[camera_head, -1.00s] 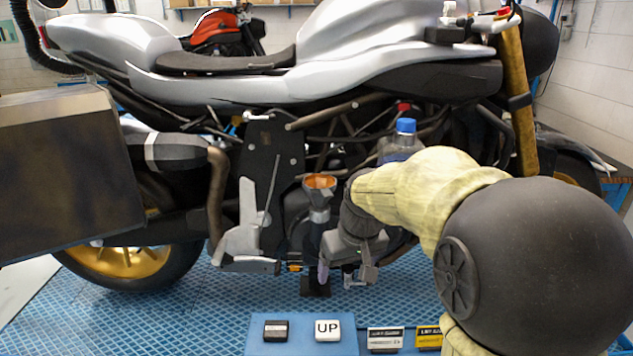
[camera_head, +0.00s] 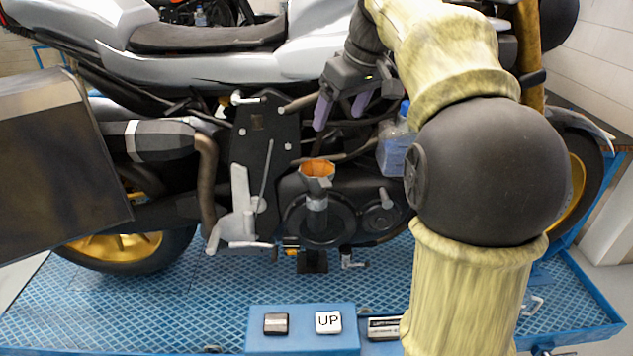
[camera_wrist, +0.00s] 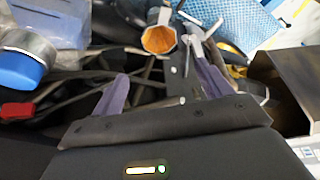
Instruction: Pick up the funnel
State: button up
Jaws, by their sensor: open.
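The funnel (camera_head: 317,172) has an orange inside and a grey rim and stands upright on a dark post in front of the motorcycle's engine. In the wrist view the funnel (camera_wrist: 158,40) shows at the top centre, beyond the fingertips. My gripper (camera_head: 341,108) is open and empty, with two purple fingers. It is above and slightly right of the funnel in the head view, apart from it. The fingers also show in the wrist view (camera_wrist: 161,84). The funnel's lower spout is not clearly visible.
A clear bottle (camera_head: 393,152) with a blue cap stands right of the funnel, partly behind my arm. A grey bracket with a lever (camera_head: 240,215) is left of it. A blue control box (camera_head: 290,343) with an UP button is in front. The motorcycle (camera_head: 210,65) fills the back.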

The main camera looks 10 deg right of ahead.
jog(key=p, duration=0.2)
send_near(318, 170)
jog(key=shift+s+a+f, duration=0.3)
jog(key=shift+a+f, duration=0.15)
jog(key=shift+f, duration=0.05)
jog(key=shift+s+a+f, duration=0.3)
jog(key=shift+a+f, duration=0.15)
jog(key=shift+f, duration=0.1)
jog(key=shift+s+r, duration=0.1)
jog(key=shift+s, duration=0.15)
jog(key=shift+w+f, duration=0.25)
jog(key=shift+f, duration=0.25)
jog(key=p+x, duration=0.1)
jog(key=x, duration=0.3)
jog(key=shift+f+p, duration=0.1)
jog(key=shift+p, duration=0.25)
jog(key=c, duration=0.6)
